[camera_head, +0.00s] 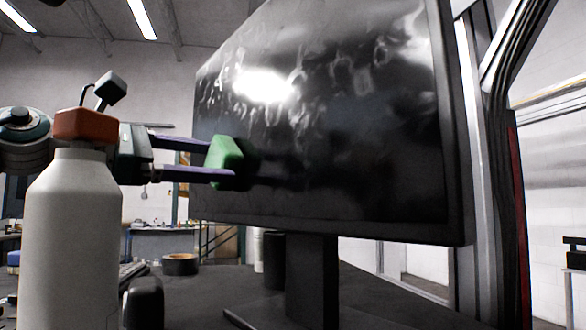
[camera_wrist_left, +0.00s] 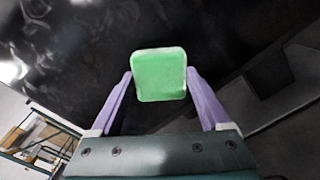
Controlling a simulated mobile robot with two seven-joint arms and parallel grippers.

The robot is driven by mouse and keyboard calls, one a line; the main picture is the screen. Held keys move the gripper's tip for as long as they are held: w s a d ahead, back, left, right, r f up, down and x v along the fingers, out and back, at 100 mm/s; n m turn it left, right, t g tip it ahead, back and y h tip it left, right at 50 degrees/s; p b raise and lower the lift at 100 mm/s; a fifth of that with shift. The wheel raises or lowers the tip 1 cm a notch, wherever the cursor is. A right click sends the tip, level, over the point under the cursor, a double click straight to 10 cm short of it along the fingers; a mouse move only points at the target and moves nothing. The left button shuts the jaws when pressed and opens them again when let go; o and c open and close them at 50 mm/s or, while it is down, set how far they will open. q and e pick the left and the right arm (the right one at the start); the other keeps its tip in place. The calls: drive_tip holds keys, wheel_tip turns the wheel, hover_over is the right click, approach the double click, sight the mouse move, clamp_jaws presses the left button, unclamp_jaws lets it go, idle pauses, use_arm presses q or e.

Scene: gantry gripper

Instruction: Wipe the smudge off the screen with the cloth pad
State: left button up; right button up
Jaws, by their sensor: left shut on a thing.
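The screen (camera_head: 330,180) is a large black monitor on a stand, tilted in the head view. Pale streaky smudges (camera_head: 345,75) and a bright glare show on its upper half. My left gripper (camera_head: 221,161) is shut on the green cloth pad (camera_head: 229,153), at the screen's left part. The pad also shows between the two purple fingers in the left wrist view (camera_wrist_left: 159,75), with the dark screen behind it. A dark reflection lies right beside the pad; I cannot tell whether it touches the glass. My right gripper is not in view.
A white bottle (camera_head: 72,235) with an orange cap stands close in front at left, hiding part of my left arm. A roll of tape (camera_head: 180,264) and a dark cylinder (camera_head: 273,260) sit on the dark table (camera_head: 200,295). A metal frame (camera_head: 500,180) rises at right.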

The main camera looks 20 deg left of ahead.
sight(204, 164)
use_arm(q)
drive_tip(key=shift+w+a+b, duration=0.2)
drive_tip(key=shift+w+a, duration=0.3)
drive_tip(key=shift+a, duration=0.2)
drive_tip(key=shift+w+a+b, duration=0.15)
drive_tip(key=shift+w+a, duration=0.3)
drive_tip(key=shift+a, duration=0.2)
drive_tip(key=shift+w+a, duration=0.4)
drive_tip(key=shift+a, duration=0.35)
drive_tip(key=b+v, duration=0.4)
drive_tip(key=v, duration=0.2)
drive_tip(key=shift+a+b, duration=0.1)
drive_tip(key=shift+b, duration=0.2)
